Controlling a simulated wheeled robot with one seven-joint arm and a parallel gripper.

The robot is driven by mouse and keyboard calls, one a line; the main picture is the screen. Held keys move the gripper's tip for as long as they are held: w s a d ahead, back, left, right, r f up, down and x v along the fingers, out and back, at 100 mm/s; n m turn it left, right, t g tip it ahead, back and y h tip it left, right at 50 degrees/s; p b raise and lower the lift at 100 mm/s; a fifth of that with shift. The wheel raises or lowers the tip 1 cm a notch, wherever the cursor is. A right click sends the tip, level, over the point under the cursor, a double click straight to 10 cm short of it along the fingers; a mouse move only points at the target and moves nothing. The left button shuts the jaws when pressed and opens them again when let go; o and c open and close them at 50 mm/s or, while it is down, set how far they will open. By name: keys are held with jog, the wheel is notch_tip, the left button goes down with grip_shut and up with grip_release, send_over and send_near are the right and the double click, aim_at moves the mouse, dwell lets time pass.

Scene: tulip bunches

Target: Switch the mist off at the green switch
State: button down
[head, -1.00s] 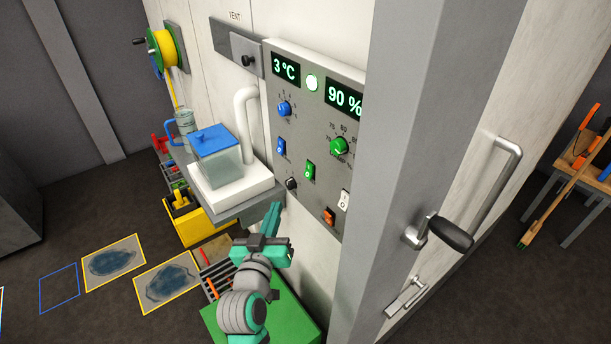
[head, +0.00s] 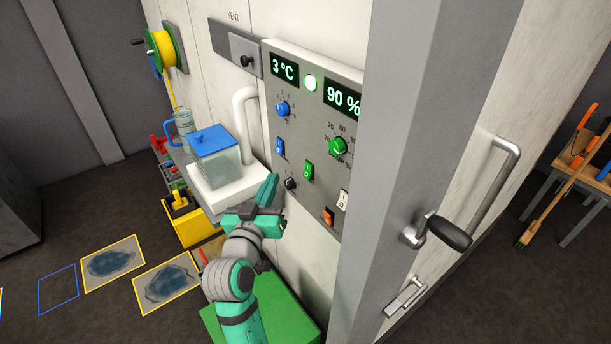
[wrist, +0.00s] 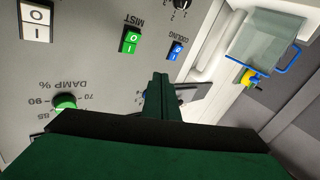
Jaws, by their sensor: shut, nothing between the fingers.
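The green switch (head: 309,169) is a small rocker on the grey control panel (head: 297,150), right of the blue switch (head: 280,148) and below the green dial (head: 338,146). The wrist view shows the green switch (wrist: 131,41) upside down, with the word MIST beside it and O and I marks on its face. I cannot tell for sure which way it is pressed. My gripper (head: 271,183) is shut and empty, in front of the panel's lower left edge, below and left of the green switch. Its fingers (wrist: 160,80) point towards the panel and appear apart from the green switch.
A black knob (head: 291,184), an orange switch (head: 328,216) and a white switch (head: 343,200) sit close around on the panel. A blue-lidded tank (head: 214,155) stands on a shelf left of my gripper. A door handle (head: 450,232) juts out on the right.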

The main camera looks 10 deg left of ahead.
jog(key=w+d+f, duration=0.2)
jog(key=w+d, duration=0.2)
jog(key=d, duration=0.1)
jog(key=shift+w+f, duration=0.4)
jog(key=shift+w, duration=0.15)
dwell(1.9)
jog(key=shift+w+d+f, duration=0.1)
jog(key=shift+w+d, duration=0.05)
jog(key=shift+d, duration=0.05)
jog(key=shift+w+d+f, duration=0.15)
jog(key=shift+w+d, duration=0.1)
dwell(0.8)
jog(key=shift+s, duration=0.1)
jog(key=shift+s+a+r, duration=0.25)
jog(key=shift+s+a, duration=0.25)
jog(key=shift+a, duration=0.05)
jog(key=shift+w, duration=0.1)
jog(key=shift+s+a+r, duration=0.5)
jog(key=shift+s+a, duration=0.3)
jog(key=shift+s, duration=0.1)
jog(key=shift+s+a+r, duration=0.45)
jog(key=shift+s+a, duration=0.35)
jog(key=shift+s, duration=0.1)
